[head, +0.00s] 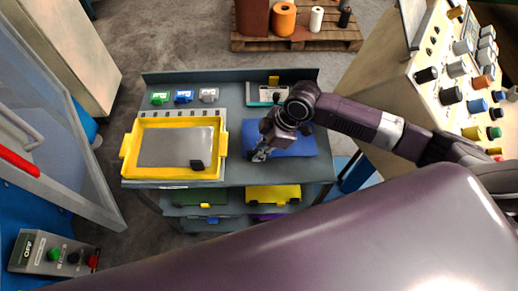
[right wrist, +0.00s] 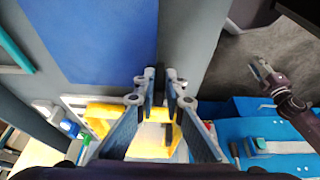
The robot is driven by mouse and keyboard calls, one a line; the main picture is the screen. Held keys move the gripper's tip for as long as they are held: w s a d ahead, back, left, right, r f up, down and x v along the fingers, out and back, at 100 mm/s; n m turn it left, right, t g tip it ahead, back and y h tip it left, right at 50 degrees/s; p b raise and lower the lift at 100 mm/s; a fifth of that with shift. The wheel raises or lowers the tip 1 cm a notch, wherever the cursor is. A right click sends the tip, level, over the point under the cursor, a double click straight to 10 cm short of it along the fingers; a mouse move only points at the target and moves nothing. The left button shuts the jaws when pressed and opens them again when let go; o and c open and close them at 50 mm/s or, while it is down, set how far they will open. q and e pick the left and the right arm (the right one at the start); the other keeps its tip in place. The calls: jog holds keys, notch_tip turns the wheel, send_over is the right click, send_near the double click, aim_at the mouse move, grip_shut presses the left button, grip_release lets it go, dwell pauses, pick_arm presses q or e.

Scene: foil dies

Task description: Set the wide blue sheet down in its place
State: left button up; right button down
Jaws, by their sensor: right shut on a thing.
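The wide blue sheet (head: 295,148) is on or just above the right part of the grey bench top in the head view; I cannot tell if it touches. It also fills the upper left of the right wrist view (right wrist: 95,38). My right gripper (head: 260,155) is at the sheet's left edge and is shut on it. The fingertips (right wrist: 162,78) are close together in the right wrist view, and the gripped bit is hidden between them. My left gripper (right wrist: 261,72) shows small at the right of the right wrist view, away from the sheet; its jaws are unclear.
A yellow-framed tray (head: 222,150) with a grey plate and dark tab lies left of the sheet. Small green, blue and grey items (head: 183,97) stand behind it. A white-and-teal case (head: 263,94) sits behind the sheet. A control console (head: 455,85) is right, a glass door (head: 55,125) left.

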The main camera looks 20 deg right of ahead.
jog(key=shift+f, duration=0.65)
dwell(0.4)
jog(key=c, duration=1.9)
grip_release()
jog(key=shift+c, duration=0.2)
jog(key=v, duration=1.2)
